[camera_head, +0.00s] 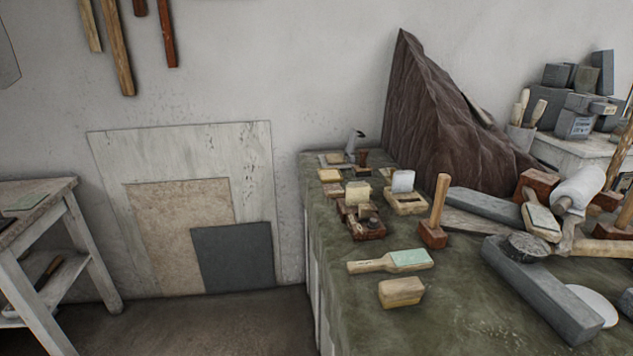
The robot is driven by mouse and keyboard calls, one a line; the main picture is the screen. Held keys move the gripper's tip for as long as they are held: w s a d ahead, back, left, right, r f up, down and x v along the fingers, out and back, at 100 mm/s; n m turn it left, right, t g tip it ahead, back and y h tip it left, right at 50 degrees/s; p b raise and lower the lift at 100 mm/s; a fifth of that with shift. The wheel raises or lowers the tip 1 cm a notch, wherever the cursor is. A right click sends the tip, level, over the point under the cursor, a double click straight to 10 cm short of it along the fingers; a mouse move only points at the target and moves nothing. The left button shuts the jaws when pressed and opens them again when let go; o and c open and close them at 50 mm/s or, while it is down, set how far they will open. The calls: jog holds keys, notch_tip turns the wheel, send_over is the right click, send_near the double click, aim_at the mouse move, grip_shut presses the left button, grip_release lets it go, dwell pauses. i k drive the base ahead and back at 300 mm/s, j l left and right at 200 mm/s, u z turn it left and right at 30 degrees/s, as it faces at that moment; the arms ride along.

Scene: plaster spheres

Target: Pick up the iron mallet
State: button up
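A dark grey, rounded, metal-looking head (527,246) lies on the right part of the green-topped workbench, against a long grey stone bar. It looks like the iron mallet, but I cannot be sure. A pale wooden piece beside it may be its handle; the join is not clear. Another mallet (437,213) stands upright on its reddish-brown head, its wooden handle pointing up. My gripper does not show in this view.
The workbench (440,325) has free room at its front. A tall brown rock-like mass (430,110) stands behind. Another table (40,200) is at left.

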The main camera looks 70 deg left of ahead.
aim_at(429, 231)
jog(key=u, duration=1.45)
